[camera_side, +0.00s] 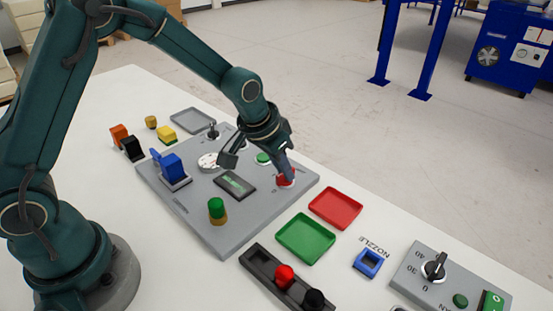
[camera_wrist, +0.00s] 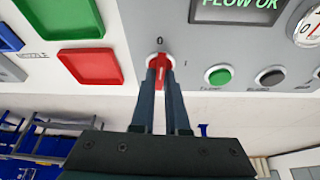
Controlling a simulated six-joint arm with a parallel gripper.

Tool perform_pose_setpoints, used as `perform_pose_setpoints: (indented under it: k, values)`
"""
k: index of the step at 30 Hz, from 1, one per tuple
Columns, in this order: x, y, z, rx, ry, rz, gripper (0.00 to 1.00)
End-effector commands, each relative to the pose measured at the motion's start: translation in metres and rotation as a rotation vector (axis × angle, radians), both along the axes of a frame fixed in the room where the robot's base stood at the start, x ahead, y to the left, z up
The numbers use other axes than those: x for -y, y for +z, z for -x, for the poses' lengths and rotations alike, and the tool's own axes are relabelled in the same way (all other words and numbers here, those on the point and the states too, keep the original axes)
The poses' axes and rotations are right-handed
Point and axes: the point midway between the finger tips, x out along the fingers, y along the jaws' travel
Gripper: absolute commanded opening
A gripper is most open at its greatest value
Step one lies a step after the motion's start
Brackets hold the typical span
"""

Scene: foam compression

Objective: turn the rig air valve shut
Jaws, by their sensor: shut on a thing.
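The air valve is a red knob (camera_side: 286,181) at the right corner of the grey rig panel (camera_side: 235,235). In the wrist view its red handle (camera_wrist: 161,62) stands on a pale round base, with a 0 mark just above it. My gripper (camera_wrist: 162,75) is shut on the handle, one finger on each side. The handle runs roughly up and down in that view, about in line with the 0. The fingers hide part of it. In the side view my gripper (camera_side: 287,172) reaches down onto the knob from above.
A green button (camera_side: 263,158) sits close beside the knob, and a display (camera_side: 235,183) reads FLOW OK in the wrist view. A red tray (camera_side: 336,207) and green tray (camera_side: 305,238) lie off the panel's right edge.

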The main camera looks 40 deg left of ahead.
Motion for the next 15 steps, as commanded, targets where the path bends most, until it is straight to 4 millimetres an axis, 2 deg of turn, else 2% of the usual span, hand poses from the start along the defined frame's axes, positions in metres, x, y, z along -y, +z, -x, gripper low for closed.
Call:
perform_pose_setpoints:
  k: [15]
  values:
    - [0.0007, 0.0012, -0.001, 0.004, 0.121, 0.002, 0.0]
